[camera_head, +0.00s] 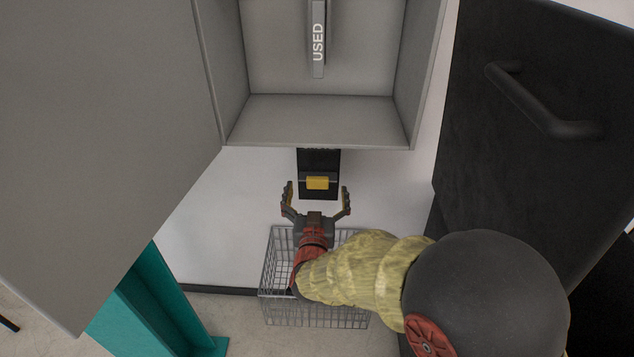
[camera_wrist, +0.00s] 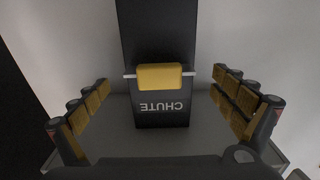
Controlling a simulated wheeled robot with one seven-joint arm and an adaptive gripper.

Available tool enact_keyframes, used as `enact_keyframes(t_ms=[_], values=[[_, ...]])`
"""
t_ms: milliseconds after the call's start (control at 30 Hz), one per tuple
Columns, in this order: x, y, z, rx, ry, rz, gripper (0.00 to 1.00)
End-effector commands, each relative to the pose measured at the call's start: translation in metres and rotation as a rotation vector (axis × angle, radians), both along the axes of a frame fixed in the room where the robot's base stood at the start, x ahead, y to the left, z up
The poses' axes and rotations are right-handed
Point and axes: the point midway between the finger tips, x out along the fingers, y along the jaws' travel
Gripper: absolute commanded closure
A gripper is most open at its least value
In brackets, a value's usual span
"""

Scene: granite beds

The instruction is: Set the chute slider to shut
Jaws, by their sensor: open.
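The chute slider is a yellow block (camera_head: 317,183) on a black upright panel (camera_head: 319,160) fixed to the white wall, below the grey cabinet. In the wrist view the yellow slider (camera_wrist: 160,77) sits across a thin pale bar, above the upside-down word CHUTE on the black panel (camera_wrist: 162,112). My gripper (camera_head: 316,190) is open, its fingers spread on either side of the panel. In the wrist view its fingers stand left and right of the slider, apart from it, with nothing between them touching. The panel's top is hidden by the cabinet in the head view.
A grey open cabinet (camera_head: 318,122) with a strip labelled USED (camera_head: 318,42) hangs above. Its grey door (camera_head: 100,130) stands open at left. A wire basket (camera_head: 345,318) lies below my gripper. A dark door with a handle (camera_head: 540,100) is at right, a teal post (camera_head: 165,310) at lower left.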

Motion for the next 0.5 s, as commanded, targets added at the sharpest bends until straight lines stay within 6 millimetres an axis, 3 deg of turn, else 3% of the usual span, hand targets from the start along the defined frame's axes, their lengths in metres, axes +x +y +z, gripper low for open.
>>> enact_keyframes(t_ms=[200, 500], values=[[-0.046, 0.004, 0.001, 0.001, -0.001, 0.005, 0.03], [-0.079, 0.004, 0.0, 0.0, -0.001, 0.003, 0.03]])
